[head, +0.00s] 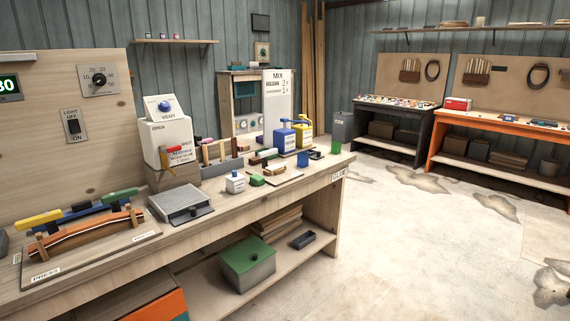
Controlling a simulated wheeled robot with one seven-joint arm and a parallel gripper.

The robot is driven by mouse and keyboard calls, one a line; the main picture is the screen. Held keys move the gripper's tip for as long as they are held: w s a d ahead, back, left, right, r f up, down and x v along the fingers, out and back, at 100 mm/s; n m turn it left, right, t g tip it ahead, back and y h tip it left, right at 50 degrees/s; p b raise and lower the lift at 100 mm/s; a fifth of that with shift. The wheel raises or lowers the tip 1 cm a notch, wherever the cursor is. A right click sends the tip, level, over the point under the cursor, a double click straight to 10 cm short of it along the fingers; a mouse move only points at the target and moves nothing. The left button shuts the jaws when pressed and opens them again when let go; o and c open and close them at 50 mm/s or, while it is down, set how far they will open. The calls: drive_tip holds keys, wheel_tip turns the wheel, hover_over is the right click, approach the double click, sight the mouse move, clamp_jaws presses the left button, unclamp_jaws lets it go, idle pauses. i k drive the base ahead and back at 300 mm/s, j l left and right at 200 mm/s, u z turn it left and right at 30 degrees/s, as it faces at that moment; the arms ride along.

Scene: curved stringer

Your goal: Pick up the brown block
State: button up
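Several things on the long wooden workbench (225,223) are brown, and I cannot tell for sure which is the brown block. A small brown piece (275,169) lies on a thin board near the bench's right part, close to a green piece (257,180). A larger brown wooden block (172,176) sits under the white dispenser box (165,143). Upright tan wooden pieces (213,152) stand in a dark rack behind. My gripper is not in view.
An orange curved strip (88,232) rests in a wooden press at left. A grey flat box (180,204) sits mid-bench. Open floor (400,250) lies right of the bench.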

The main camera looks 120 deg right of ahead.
sight(255, 160)
drive_tip(key=z, duration=3.95)
